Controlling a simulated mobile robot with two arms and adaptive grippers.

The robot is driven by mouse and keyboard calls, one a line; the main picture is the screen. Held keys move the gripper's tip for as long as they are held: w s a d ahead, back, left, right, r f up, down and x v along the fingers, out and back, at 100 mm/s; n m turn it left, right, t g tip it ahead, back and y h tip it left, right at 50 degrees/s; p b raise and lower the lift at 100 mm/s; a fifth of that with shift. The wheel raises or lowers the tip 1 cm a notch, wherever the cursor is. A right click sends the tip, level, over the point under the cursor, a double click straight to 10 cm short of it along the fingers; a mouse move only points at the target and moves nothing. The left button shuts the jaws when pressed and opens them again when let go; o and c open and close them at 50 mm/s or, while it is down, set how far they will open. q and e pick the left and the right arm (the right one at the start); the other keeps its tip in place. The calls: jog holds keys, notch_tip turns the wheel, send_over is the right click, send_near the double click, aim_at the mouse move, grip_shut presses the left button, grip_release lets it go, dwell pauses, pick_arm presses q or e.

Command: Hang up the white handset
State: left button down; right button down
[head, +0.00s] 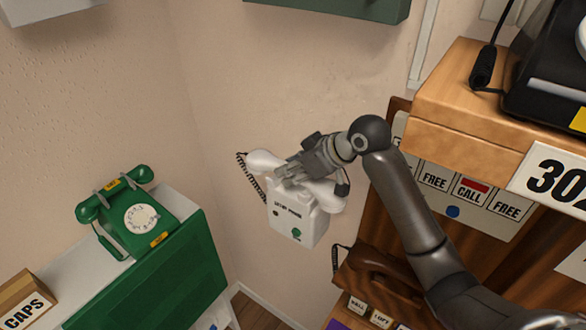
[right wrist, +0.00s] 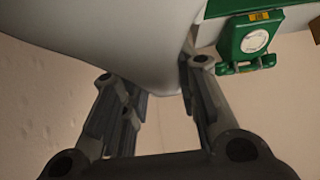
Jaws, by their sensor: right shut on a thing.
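The white handset (head: 262,160) is in the middle of the head view, running across the top of the white phone body (head: 296,218). My right gripper (head: 290,173) is shut on the middle of the handset, and its fingers cover that part. The handset's left end sticks out past the body, with a black coiled cord near it. I cannot tell whether the handset touches the cradle. In the right wrist view a smooth white surface (right wrist: 115,35) fills the top, at the fingertips of my right gripper (right wrist: 150,82). My left gripper is not in view.
A green dial phone (head: 140,215) sits on a white-topped green cabinet (head: 160,275) at the left, beside a CAPS box (head: 25,300). A wooden shelf (head: 470,110) bearing a black device (head: 550,95) is at the right. Bare wall lies behind the white phone.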

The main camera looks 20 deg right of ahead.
jog(key=shift+f+b, duration=0.3)
jog(key=shift+f, duration=0.5)
jog(key=c, duration=1.1)
grip_release()
jog(key=shift+o, duration=0.2)
jog(key=shift+r, duration=0.1)
notch_tip(320, 180, up, 10)
jog(key=shift+f, duration=0.1)
